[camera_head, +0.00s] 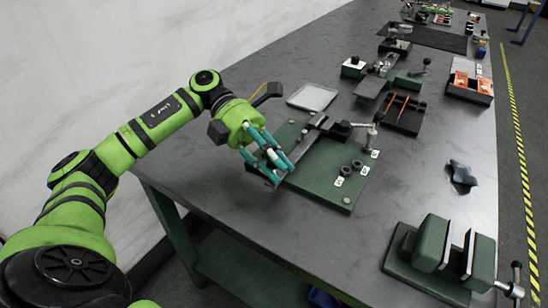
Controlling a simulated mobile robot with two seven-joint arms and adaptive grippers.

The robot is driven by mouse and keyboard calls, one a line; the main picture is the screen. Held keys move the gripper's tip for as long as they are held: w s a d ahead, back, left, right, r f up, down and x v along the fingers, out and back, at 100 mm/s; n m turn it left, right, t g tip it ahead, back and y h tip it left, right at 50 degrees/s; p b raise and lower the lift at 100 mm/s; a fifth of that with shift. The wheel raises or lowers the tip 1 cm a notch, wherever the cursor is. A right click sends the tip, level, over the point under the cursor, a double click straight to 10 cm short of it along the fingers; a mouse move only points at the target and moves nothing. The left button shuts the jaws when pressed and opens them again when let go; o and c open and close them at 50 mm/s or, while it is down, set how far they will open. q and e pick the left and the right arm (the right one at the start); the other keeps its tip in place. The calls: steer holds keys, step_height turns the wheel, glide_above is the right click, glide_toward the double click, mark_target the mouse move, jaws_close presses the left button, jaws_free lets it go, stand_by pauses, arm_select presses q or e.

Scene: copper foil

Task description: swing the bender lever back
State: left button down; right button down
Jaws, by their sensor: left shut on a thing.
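The bender stands on a green base plate (335,192) in the middle of the bench. Its lever (305,142) is a long grey bar that slants from the far part of the plate toward its near left edge. My left gripper (270,162), with teal fingers, is shut on the near end of the lever. The fingers hide part of that end. A dark block and a metal handle (372,134) are at the far right of the plate, and small round dark pegs (351,167) stand on it with white labels. My right gripper is not in view.
A green vise (432,244) stands at the near right. A dark crumpled cloth (461,174) lies at the right edge. A pale flat tray (312,97) and a black tool tray (402,114) sit behind the plate. The bench (400,190) is clear between plate and vise.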

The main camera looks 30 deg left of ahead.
arm_select(q)
steer(key=shift+a, duration=0.1)
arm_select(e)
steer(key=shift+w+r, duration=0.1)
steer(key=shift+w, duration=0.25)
arm_select(q)
steer(key=c, duration=1.1)
jaws_free()
steer(key=shift+o, duration=0.2)
steer(key=shift+s+a, duration=0.1)
steer(key=shift+a, duration=0.05)
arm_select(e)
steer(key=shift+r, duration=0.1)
arm_select(q)
steer(key=v, duration=1.2)
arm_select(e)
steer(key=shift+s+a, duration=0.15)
